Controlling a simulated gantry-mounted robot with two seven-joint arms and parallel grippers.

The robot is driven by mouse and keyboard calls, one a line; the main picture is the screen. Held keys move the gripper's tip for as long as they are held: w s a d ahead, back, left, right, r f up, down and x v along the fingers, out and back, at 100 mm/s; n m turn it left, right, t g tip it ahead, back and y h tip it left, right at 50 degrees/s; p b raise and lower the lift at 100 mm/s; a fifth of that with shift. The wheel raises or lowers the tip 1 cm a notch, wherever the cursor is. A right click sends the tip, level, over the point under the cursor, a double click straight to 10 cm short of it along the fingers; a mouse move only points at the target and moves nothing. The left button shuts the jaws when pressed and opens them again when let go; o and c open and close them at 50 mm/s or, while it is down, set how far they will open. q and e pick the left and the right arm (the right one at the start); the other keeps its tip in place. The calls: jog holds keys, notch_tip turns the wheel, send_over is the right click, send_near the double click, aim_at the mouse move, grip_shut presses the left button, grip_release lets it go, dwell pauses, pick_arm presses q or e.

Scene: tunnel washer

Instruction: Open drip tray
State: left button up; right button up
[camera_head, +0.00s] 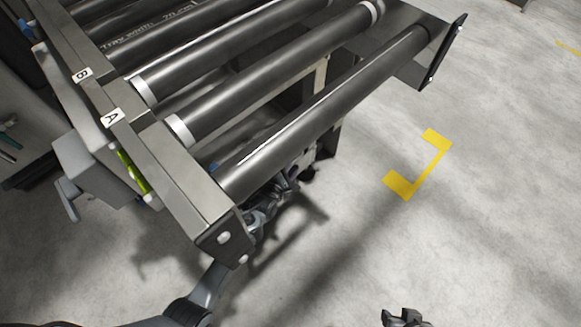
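I cannot make out the drip tray; the roller conveyor (195,195) covers most of the space beneath it. My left arm comes in from the bottom left and passes below the conveyor's near corner. My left gripper (287,184) is under the edge of the front roller, in shadow and partly hidden. Whether it touches or holds anything there cannot be told. My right gripper (404,316) shows only in part at the bottom edge, over bare floor and apart from the conveyor. Its finger opening is not clear.
Several dark rollers (280,90) span the conveyor frame, which has labels A and B. A grey box (88,168) with a lever hangs on its left side. A dark end plate (447,50) juts out at right. A yellow floor mark (433,165) lies on open concrete.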

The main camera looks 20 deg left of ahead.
pick_arm(q)
jog(key=shift+w, duration=0.2)
jog(key=shift+s, duration=0.15)
grip_shut()
